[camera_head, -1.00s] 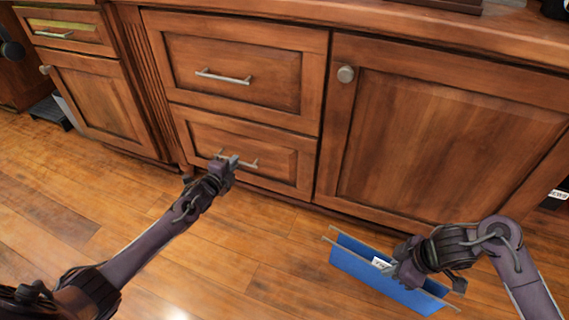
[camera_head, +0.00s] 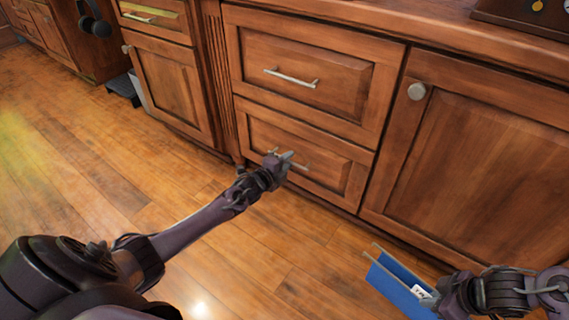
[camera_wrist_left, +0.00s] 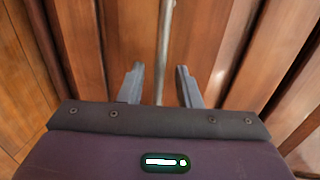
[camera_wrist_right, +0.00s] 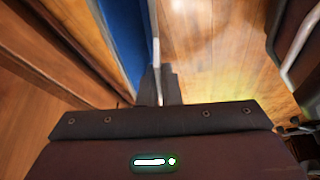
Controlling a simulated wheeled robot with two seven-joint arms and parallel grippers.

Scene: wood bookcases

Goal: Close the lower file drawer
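The lower file drawer (camera_head: 325,178) is a wooden front below a wider-handled upper drawer (camera_head: 345,88). Its front looks flush with the cabinet face. My left gripper (camera_head: 284,160) is at its metal bar handle (camera_head: 300,166). In the left wrist view the handle bar (camera_wrist_left: 164,45) passes between the two spread fingers (camera_wrist_left: 158,75), with gaps on both sides. My right gripper (camera_wrist_right: 158,85) has its fingers close together on the metal rail of a blue hanging folder (camera_wrist_right: 125,35). In the head view the folder (camera_head: 392,288) hangs above the floor at the lower right.
A cabinet door (camera_head: 485,165) with a round knob stands right of the drawers. Another cabinet (camera_head: 170,85) stands to the left. The wooden floor (camera_head: 110,190) is clear at the left and front. Headphones (camera_head: 95,22) hang on a cabinet side at the far left.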

